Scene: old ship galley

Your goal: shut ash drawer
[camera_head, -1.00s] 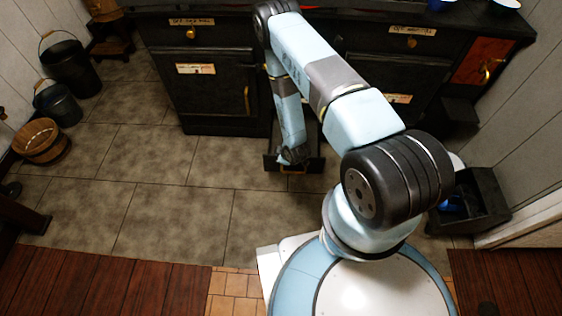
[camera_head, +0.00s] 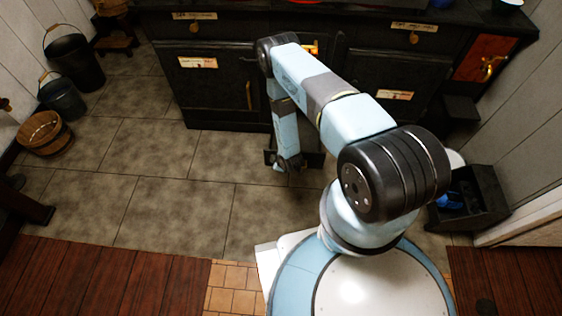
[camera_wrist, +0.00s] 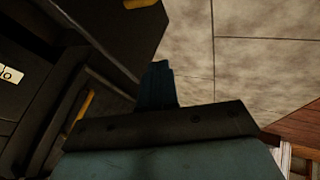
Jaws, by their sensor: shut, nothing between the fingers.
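The ash drawer (camera_head: 314,160) is a low dark box pulled out at floor level from under the black stove (camera_head: 215,95). In the wrist view, a dark box with a brass handle at its top edge, apparently the drawer (camera_wrist: 128,38), fills the upper left. My gripper (camera_head: 290,164) hangs down at the drawer's front in the head view and hides its middle. In the wrist view my gripper (camera_wrist: 158,72) is shut and empty, its fingertips close to the box's edge. I cannot tell whether they touch it.
Dark buckets (camera_head: 75,62) and a wooden tub (camera_head: 45,133) stand by the left wall. A black bin with blue things (camera_head: 470,205) stands at the right. The tiled floor (camera_head: 150,190) left of my arm is clear.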

